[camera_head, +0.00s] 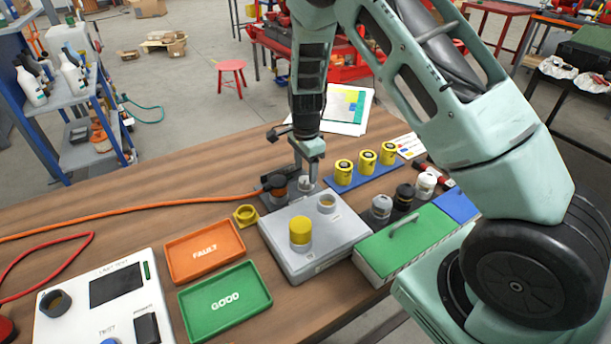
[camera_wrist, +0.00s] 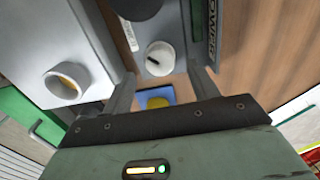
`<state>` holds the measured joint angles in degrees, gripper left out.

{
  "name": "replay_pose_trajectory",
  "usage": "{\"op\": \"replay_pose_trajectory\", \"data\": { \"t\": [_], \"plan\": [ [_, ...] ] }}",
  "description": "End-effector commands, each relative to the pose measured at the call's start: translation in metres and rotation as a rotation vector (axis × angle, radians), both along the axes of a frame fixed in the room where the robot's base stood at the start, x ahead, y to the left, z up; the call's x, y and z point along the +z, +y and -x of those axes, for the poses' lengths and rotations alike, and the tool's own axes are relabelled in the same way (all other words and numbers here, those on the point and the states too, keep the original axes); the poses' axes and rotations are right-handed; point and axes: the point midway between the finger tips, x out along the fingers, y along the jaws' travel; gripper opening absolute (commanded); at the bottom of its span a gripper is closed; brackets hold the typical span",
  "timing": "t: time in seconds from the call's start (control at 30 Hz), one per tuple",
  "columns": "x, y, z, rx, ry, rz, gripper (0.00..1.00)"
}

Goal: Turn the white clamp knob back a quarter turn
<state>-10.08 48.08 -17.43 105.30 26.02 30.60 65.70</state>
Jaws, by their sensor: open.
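The white clamp knob (camera_wrist: 159,58) is round with a short dark mark on its face, on a grey base. It shows between my fingers in the wrist view. In the head view the knob (camera_head: 305,183) is small and partly hidden under my gripper (camera_head: 304,168), behind the grey box. My gripper (camera_wrist: 163,74) is open, with one finger on each side of the knob in the picture. I cannot tell whether the fingers touch it or how far above it they are.
The grey box (camera_head: 316,252) with a yellow cylinder (camera_head: 300,232) stands in front. A dark-capped orange part (camera_head: 277,186) sits close left of the knob. A blue strip (camera_head: 365,177) with yellow cylinders is at right. Green (camera_head: 226,311) and orange trays (camera_head: 204,267) lie front left.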

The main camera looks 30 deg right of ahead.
Motion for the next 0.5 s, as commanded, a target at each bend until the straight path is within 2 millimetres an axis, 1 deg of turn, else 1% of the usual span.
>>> {"op": "replay_pose_trajectory", "data": {
  "t": [0.03,0.1,0.2,0.3,0.5],
  "plan": [
    [-0.009,0.0,0.001,-0.001,0.003,0.0,0.59],
    [-0.019,0.0,0.0,0.0,0.002,0.0,0.59],
    [-0.029,0.0,0.0,0.0,0.001,0.0,0.59],
    [-0.035,0.0,0.0,0.001,0.0,0.0,0.59],
    [-0.038,0.0,0.0,0.001,-0.001,-0.001,0.59]
  ]
}}
